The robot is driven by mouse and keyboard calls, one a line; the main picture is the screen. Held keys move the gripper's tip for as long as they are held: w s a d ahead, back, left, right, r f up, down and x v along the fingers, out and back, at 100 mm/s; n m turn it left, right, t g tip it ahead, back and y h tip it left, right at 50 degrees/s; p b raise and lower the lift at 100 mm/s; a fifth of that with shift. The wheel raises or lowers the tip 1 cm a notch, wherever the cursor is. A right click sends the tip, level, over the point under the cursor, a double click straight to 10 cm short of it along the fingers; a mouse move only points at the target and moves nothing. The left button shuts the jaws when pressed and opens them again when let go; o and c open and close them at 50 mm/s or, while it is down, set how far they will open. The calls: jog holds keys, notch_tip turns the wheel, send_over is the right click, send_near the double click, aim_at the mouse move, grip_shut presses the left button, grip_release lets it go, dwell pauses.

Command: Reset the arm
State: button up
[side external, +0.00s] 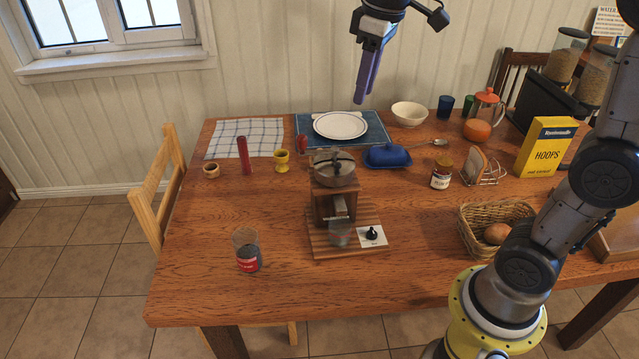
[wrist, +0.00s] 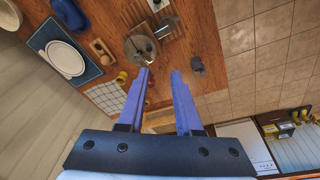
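My gripper (side external: 362,98) is raised high above the far part of the wooden table, near the back wall, with its purple fingers pointing down. In the wrist view my gripper (wrist: 162,73) is open, with a clear gap between the two fingertips and nothing held. The side external view shows the fingers nearly edge-on. The wooden table (side external: 200,285) lies below, apart from the fingers.
A coffee grinder (side external: 333,200) stands on a striped board mid-table, with a can (side external: 247,258) at front left. A white plate (side external: 340,125), blue butter dish (side external: 388,156), basket (side external: 478,215) and yellow cereal box (side external: 546,147) stand around. Bare tabletop lies at front left.

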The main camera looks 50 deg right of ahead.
jog(key=s+a+t, duration=0.2)
jog(key=s, duration=0.8)
jog(key=s+f+m+t, duration=0.1)
jog(key=s+f+m, duration=0.1)
jog(key=s+f, duration=0.5)
jog(key=shift+s+a+f+m+t, duration=0.3)
jog(key=shift+f+m, duration=0.1)
jog(key=shift+f, duration=0.55)
jog(key=shift+o, duration=0.3)
